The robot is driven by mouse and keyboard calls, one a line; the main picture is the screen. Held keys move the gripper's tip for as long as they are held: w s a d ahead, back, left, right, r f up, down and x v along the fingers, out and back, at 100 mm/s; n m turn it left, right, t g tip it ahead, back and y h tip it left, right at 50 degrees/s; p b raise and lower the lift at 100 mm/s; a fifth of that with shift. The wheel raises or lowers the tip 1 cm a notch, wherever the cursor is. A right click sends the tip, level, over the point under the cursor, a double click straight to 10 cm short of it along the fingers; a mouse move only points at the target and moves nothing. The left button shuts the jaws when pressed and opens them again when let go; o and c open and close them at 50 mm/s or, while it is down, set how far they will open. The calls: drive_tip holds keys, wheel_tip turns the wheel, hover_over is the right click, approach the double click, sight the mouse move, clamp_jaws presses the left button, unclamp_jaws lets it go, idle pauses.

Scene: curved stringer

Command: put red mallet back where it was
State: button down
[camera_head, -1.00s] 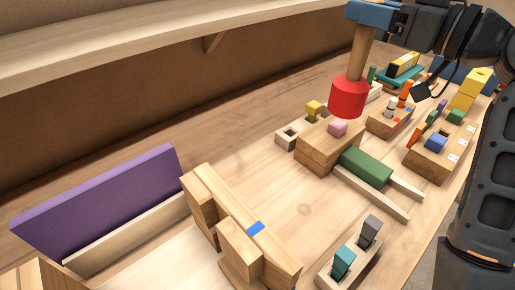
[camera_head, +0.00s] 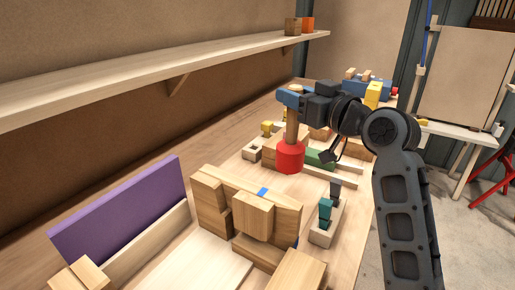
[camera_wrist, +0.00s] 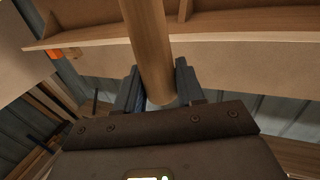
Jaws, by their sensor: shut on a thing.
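The red mallet has a red head (camera_head: 290,157) and a round wooden handle (camera_head: 291,126). It hangs roughly upright, head down, over the workbench. My gripper (camera_head: 292,97) is shut on the upper end of the handle. The wrist view shows the handle (camera_wrist: 148,45) between the two dark blue fingers (camera_wrist: 155,92). The mallet's head is outside the wrist view. In the head view the head partly covers the blocks behind it. I cannot tell how high it is above the bench.
A green block (camera_head: 320,157) and a pale block with a yellow peg (camera_head: 252,152) lie near the mallet. A stacked wooden block (camera_head: 250,215), a slotted block with teal and grey pegs (camera_head: 326,222) and a purple panel (camera_head: 120,212) stand nearer. A shelf (camera_head: 150,70) runs along the wall.

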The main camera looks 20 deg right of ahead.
drive_tip(key=w+a+f+p, duration=0.1)
drive_tip(key=a+f, duration=0.6)
drive_tip(key=f, duration=0.1)
drive_tip(key=shift+w+f, duration=0.15)
drive_tip(key=shift+w, duration=0.2)
drive_tip(key=shift+f, duration=0.1)
drive_tip(key=shift+f, duration=0.15)
drive_tip(key=c, duration=0.7)
unclamp_jaws()
